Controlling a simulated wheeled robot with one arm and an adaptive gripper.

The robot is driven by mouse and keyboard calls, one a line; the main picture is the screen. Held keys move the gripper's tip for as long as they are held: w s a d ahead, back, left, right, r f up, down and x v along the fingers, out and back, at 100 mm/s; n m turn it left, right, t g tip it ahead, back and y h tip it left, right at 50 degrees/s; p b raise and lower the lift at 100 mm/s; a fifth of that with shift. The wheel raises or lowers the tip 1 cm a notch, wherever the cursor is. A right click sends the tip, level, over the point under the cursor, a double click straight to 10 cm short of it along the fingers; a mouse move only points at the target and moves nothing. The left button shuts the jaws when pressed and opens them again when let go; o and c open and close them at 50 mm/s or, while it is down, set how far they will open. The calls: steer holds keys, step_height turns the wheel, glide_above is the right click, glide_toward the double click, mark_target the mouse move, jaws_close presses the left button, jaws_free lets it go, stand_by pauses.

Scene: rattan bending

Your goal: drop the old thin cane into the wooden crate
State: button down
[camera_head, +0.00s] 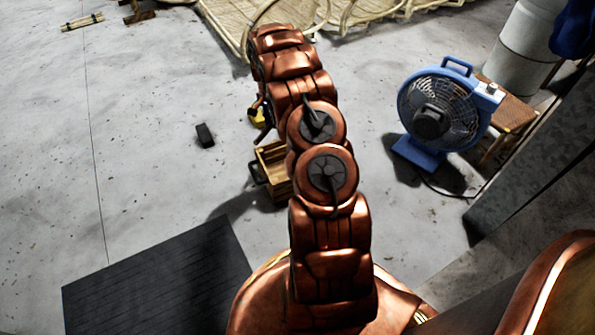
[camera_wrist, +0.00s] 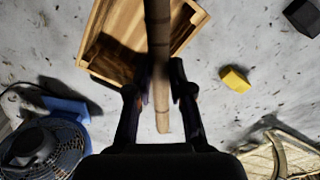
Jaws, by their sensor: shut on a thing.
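My gripper (camera_wrist: 160,95) is shut on the thin cane (camera_wrist: 158,45), a brown jointed stick held between its two fingers in the wrist view. The cane runs from the top edge of that view to just below the fingertips. The wooden crate (camera_wrist: 93,32) lies below and behind the cane, mostly to its left, with the cane crossing in front of its right part. The crate's visible inside looks empty apart from shadow. In the head view the crate (camera_head: 272,165) stands on the floor, partly hidden by my arm, and my gripper and the cane are hidden there.
A blue fan (camera_head: 440,110) stands right of my arm. A yellow block (camera_wrist: 235,79) and a black block (camera_head: 205,135) lie on the floor near the crate. A dark mat (camera_head: 165,285) lies at the lower left. Rattan pieces (camera_head: 365,14) lie at the back. The left floor is mostly clear.

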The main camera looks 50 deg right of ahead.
steer(key=s+d+f+m+b, duration=0.2)
steer(key=s+d+f, duration=0.1)
steer(key=f, duration=0.5)
steer(key=s+d+f+m+b, duration=0.2)
steer(key=d+f, duration=0.3)
steer(key=f, duration=0.4)
steer(key=shift+s+d, duration=0.15)
steer(key=shift+s, duration=0.35)
steer(key=shift+f, duration=0.1)
steer(key=c, duration=1)
jaws_free()
steer(key=shift+o, duration=0.2)
step_height(320, 180, up, 12)
